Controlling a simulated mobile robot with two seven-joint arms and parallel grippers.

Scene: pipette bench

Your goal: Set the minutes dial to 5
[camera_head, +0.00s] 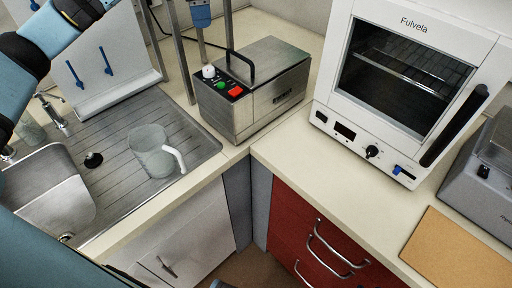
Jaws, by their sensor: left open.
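A steel bench instrument (256,90) stands on the back counter, with a white knob (208,71), a green button and a red switch on its sloped panel. A white oven (400,85) to the right has a small display and a black knob (372,151) under its glass door. The markings of both knobs are too small to read, so I cannot tell which is the minutes dial. My left gripper (204,60) is open and reaches down from the top edge, right by the white knob; whether it touches is unclear. My right gripper is out of view.
A sink drainer holds a clear jug (150,150). A grey device (485,165) and a tan board (460,255) lie right. The counter before the oven is clear.

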